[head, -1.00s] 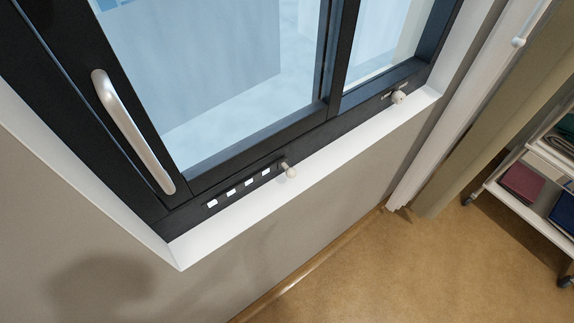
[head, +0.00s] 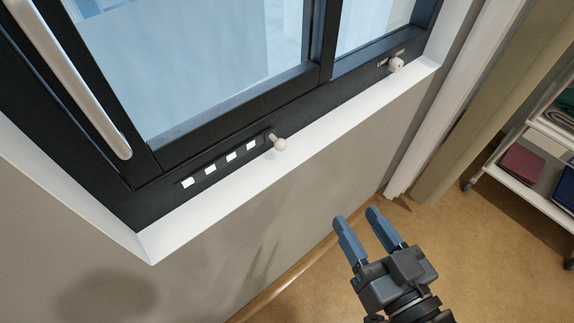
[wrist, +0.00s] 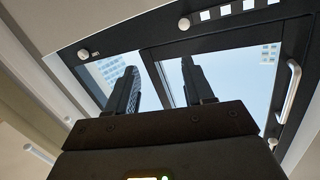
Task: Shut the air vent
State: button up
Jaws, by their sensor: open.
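The air vent (head: 217,165) is a strip in the dark lower window frame with a row of several bright slots, which show open. A pale round knob (head: 279,144) sticks out at the strip's right end. In the wrist view the slots (wrist: 235,9) are at the top, with that knob (wrist: 184,23) beside them. A second pale knob (head: 396,65) with small markings sits farther right on the frame; it also shows in the wrist view (wrist: 84,54). My gripper (head: 356,215) is open and empty, below and right of the vent knob, apart from the window.
A silver window handle (head: 75,75) is at upper left. The white sill (head: 200,215) runs under the frame. A curtain (head: 480,120) hangs at right, beside a trolley (head: 520,178) with folded items. The space before the wall is clear.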

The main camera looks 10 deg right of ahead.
aim_at(284, 149)
jog(key=w+a+y, duration=0.1)
jog(key=w+a, duration=0.1)
jog(key=w, duration=0.3)
jog(key=w+a+b, duration=0.1)
jog(key=w+a, duration=0.2)
jog(key=w, duration=0.3)
jog(key=w+a+f+n+y+b, duration=0.1)
jog(key=w+a, duration=0.2)
jog(key=w, duration=0.3)
jog(key=shift+a+y, duration=0.25)
jog(key=shift+y, duration=0.05)
grip_shut()
